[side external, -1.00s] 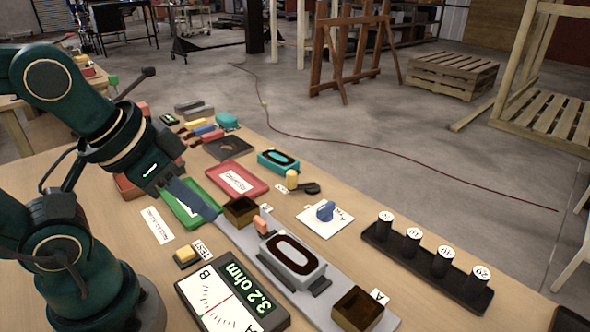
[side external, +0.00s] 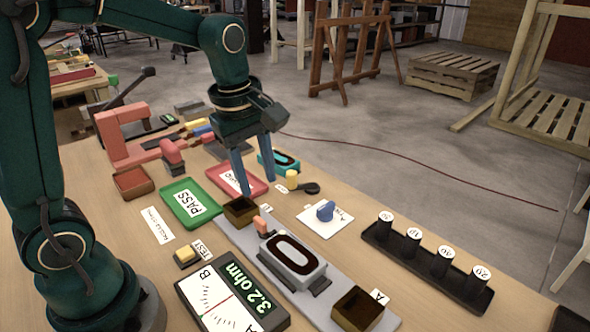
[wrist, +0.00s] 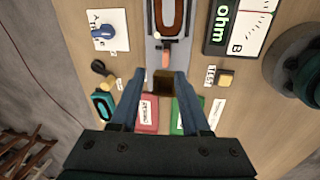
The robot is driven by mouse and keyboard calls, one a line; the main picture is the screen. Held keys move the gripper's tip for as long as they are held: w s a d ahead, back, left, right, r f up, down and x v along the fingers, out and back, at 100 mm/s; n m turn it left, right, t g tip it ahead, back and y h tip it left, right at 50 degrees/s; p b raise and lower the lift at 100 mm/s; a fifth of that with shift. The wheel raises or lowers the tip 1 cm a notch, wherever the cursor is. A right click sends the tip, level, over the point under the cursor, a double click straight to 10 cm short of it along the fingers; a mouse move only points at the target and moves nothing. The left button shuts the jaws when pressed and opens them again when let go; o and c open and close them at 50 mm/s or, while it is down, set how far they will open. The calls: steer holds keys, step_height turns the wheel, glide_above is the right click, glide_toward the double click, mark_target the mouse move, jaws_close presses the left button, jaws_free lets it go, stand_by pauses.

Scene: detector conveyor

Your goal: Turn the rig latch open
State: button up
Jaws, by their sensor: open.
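The rig is a long grey rail (side external: 228,235) holding a grey detector block (side external: 309,265) with a dark oval window. In the wrist view the orange piece (wrist: 166,59) lies just beyond my fingertips. My gripper (side external: 259,184) points down with its two blue fingers apart and empty, above the table near the brown cup. The wrist view shows the cup (wrist: 163,83) between the fingers (wrist: 160,74).
A green PASS tray (side external: 207,218) and a red tray (side external: 222,172) lie near my gripper. A blue knob (side external: 326,211) sits on a white card to the right. A meter (side external: 228,290) reading 3.2 ohm lies in front. A black rack (side external: 400,258) holds several labelled cylinders.

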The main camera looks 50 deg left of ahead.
steer(key=n+g, duration=0.1)
steer(key=g, duration=0.1)
glide_above(260, 220)
step_height(260, 220, down, 4)
steer(key=shift+w+f, duration=0.15)
steer(key=shift+f, duration=2.95)
jaws_close()
